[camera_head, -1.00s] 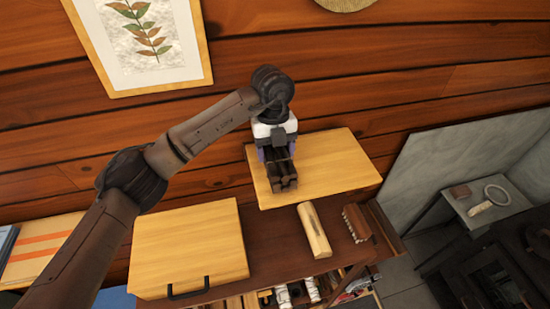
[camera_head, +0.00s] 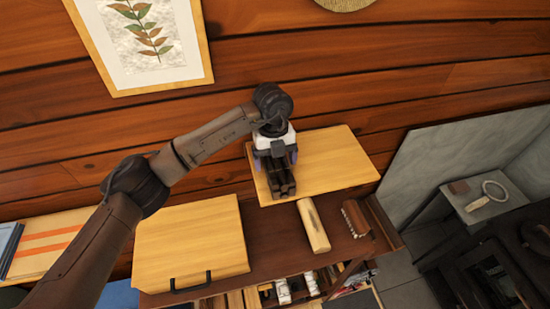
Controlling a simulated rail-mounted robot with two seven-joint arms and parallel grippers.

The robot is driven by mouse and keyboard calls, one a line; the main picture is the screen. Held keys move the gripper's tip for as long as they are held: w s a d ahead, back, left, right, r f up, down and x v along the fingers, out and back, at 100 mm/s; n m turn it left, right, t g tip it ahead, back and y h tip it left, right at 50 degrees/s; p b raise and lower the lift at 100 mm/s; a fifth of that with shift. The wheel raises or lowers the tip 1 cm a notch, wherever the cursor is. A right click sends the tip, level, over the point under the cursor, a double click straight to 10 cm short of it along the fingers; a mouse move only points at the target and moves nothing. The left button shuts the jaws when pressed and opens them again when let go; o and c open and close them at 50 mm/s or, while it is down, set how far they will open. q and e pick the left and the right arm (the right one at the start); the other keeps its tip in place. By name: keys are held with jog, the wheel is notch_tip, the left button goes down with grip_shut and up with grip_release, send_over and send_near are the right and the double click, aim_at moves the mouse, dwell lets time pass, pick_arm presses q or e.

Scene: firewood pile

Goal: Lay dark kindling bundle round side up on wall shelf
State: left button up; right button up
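The dark kindling bundle (camera_head: 281,183) is a small stack of dark brown sticks over the light wooden wall shelf (camera_head: 335,165). It appears to rest on the shelf's left part, though its underside is hidden. My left gripper (camera_head: 276,160) is above its far end, with a purple finger on each side. The gripper body hides that end, and I cannot tell whether the fingers press on the sticks. Which side of the bundle is round is too small to make out. My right gripper is not in view.
A pale split log (camera_head: 313,227) and a reddish-brown bundle (camera_head: 356,218) lie on the dark lower shelf. A light wooden panel with a black handle (camera_head: 191,250) is at the left. The wall shelf's right half is clear. A framed leaf picture (camera_head: 140,45) hangs above.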

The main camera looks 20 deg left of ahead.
pick_arm(q)
jog(key=shift+o, duration=0.2)
jog(key=shift+r, duration=0.2)
jog(key=shift+w+r, duration=0.1)
jog(key=shift+r, duration=0.15)
jog(key=r+b, duration=0.1)
jog(key=r, duration=0.2)
jog(key=r+b, duration=0.1)
jog(key=r, duration=0.2)
jog(key=w+a+r+b, duration=0.1)
jog(key=r, duration=0.2)
jog(key=shift+w+r, duration=0.1)
jog(key=shift+r, duration=1)
